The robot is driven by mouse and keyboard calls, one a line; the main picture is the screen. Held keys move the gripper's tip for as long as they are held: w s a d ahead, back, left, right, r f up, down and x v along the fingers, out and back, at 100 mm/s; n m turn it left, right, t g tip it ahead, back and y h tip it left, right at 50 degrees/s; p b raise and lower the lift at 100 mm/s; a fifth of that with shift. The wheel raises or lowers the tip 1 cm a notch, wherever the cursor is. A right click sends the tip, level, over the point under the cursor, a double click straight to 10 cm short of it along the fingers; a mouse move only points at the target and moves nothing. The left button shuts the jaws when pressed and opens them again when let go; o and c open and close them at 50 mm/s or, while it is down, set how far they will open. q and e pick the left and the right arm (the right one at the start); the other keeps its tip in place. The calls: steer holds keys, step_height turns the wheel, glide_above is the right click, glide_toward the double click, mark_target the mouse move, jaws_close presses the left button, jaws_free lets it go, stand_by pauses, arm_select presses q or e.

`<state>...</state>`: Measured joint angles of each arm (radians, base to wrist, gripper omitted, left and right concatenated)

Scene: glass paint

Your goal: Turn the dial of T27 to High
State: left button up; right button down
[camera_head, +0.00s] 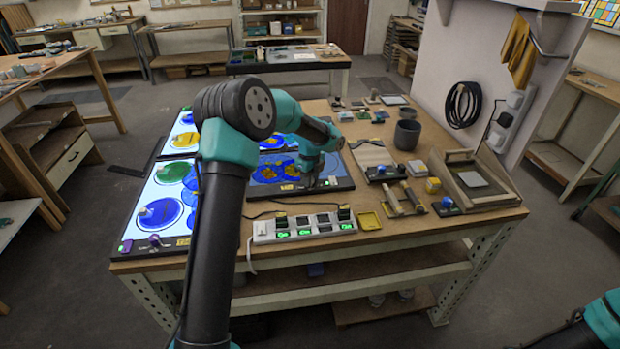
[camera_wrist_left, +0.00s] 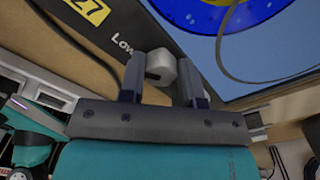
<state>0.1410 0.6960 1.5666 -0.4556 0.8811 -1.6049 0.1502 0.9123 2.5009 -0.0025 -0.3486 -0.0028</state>
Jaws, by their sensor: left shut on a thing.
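The T27 panel is a dark-framed light board (camera_head: 262,194) with a lit blue face and yellow shapes, at the left-middle of the bench. In the left wrist view, its yellow label (camera_wrist_left: 86,12) shows "27", with the word "Low" printed beside the dial. The dial (camera_wrist_left: 161,65) is a small whitish knob on the frame. My left gripper (camera_wrist_left: 160,75) is shut on the dial, one finger on each side. In the head view, this gripper (camera_head: 314,178) is at the panel's front right and hides the dial. The dial's setting cannot be told.
Several lit panels (camera_head: 167,178) stand along the bench's left side. A power strip (camera_head: 303,227) with lit green switches lies in front of T27.

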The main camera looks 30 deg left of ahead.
arm_select(q)
steer(key=shift+n, duration=0.4)
steer(key=n, duration=0.9)
steer(key=shift+n, duration=0.4)
steer(key=n, duration=0.3)
steer(key=shift+n, duration=0.3)
steer(key=n, duration=0.4)
steer(key=shift+w+n, duration=0.1)
steer(key=shift+n, duration=0.2)
steer(key=n, duration=0.5)
steer(key=shift+a, duration=0.1)
steer(key=o, duration=0.9)
